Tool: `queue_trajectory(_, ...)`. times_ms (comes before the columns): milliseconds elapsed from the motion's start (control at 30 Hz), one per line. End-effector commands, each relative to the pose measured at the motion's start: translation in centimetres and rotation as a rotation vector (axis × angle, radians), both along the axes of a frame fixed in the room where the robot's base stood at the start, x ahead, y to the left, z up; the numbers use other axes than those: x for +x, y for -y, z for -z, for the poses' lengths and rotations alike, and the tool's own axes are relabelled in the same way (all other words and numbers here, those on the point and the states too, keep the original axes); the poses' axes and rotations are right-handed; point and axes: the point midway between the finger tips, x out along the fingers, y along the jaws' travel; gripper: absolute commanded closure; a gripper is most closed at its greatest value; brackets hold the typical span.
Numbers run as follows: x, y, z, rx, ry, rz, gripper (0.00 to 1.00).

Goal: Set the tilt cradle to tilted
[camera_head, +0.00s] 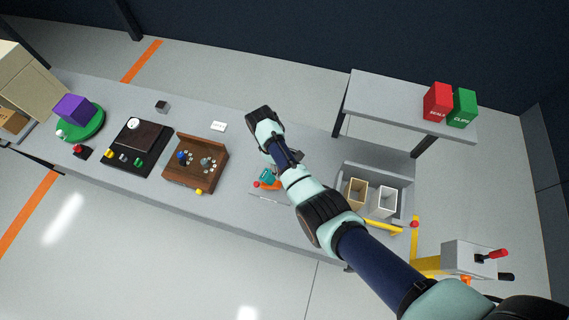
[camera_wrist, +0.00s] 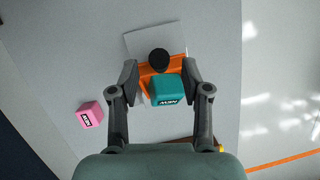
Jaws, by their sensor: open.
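The likely tilt cradle is an orange holder (camera_wrist: 147,72) on a pale plate (camera_wrist: 140,42). A teal cube (camera_wrist: 171,90) with a printed label sits at it, and a black round knob (camera_wrist: 158,60) is beside the cube. In the head view the orange part (camera_head: 268,185) and teal cube (camera_head: 267,175) are partly behind my arm. My gripper (camera_wrist: 165,78) is open, with its fingers on either side of the cradle and cube; nothing is visibly held. I cannot tell the cradle's tilt angle or whether a finger touches it.
A pink cube (camera_wrist: 90,115) lies left of the cradle in the wrist view. A brown wooden box with knobs (camera_head: 195,163) stands left of it in the head view. A grey tray (camera_head: 402,209) with two bins and a raised shelf (camera_head: 394,93) are to the right.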

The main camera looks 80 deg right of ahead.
Motion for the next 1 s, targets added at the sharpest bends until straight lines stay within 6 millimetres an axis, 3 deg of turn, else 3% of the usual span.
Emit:
queue_trajectory(100,0.7,0.4,-2.2,-0.002,0.001,0.0,0.53)
queue_trajectory(267,1.1,0.6,-3.8,0.0,-0.001,0.0,0.53)
queue_trajectory(900,1.1,0.6,-4.0,0.001,-0.001,0.0,0.53)
queue_trajectory(1000,2.2,0.2,-4.5,-0.026,0.02,-0.011,0.53)
